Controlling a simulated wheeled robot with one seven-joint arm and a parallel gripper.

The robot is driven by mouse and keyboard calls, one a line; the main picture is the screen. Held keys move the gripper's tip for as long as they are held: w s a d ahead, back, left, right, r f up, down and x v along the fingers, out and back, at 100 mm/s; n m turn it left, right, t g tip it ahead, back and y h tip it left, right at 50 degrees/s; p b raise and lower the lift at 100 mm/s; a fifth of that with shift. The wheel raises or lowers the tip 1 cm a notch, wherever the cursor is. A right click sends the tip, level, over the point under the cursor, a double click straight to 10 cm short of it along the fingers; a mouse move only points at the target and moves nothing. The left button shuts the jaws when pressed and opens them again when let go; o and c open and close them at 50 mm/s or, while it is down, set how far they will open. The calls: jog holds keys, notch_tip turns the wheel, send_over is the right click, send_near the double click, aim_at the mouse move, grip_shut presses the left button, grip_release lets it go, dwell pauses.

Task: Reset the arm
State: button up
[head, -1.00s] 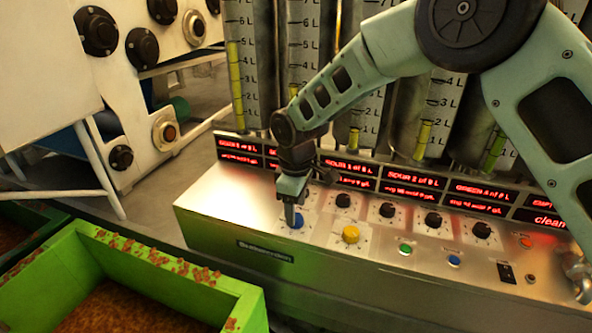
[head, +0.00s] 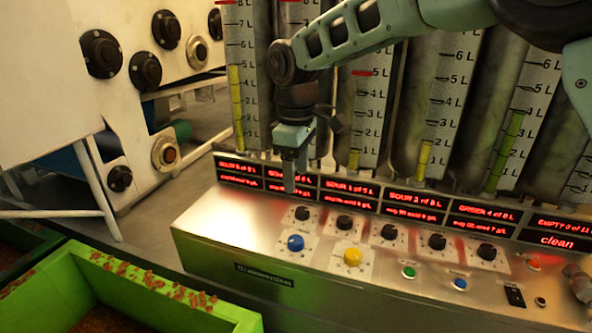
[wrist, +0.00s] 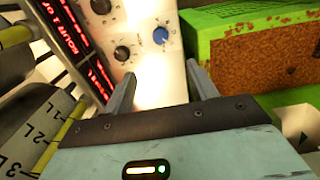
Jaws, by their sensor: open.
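My gripper (head: 289,176) hangs in the head view above the back left part of a metal control panel (head: 215,215), in front of the red displays. In the wrist view my gripper (wrist: 160,86) shows two fingers apart with nothing between them. The blue knob (head: 295,242) stands on the panel below my gripper, apart from it. It also shows in the wrist view (wrist: 160,36), beyond the fingertips. A yellow knob (head: 352,256) and several black knobs (head: 345,222) are to its right.
Tall graduated cylinders (head: 370,90) stand close behind the panel. A bright green bin (head: 150,290) with crumbs on its rim is at the lower left. White machinery (head: 60,90) with black knobs stands at the left. Open floor shows between machinery and panel.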

jog(key=s+d+f+m, duration=0.1)
jog(key=s+d, duration=0.3)
jog(key=s, duration=0.6)
jog(key=s+d+f+m, duration=0.1)
jog(key=s+d+m, duration=0.2)
jog(key=s, duration=0.7)
jog(key=s+d+f+m, duration=0.1)
jog(key=s+d+m, duration=0.1)
jog(key=s+d, duration=0.4)
jog(key=s, duration=0.5)
jog(key=shift+d+f+y, duration=0.3)
jog(key=shift+d+f, duration=0.05)
jog(key=shift+d, duration=0.05)
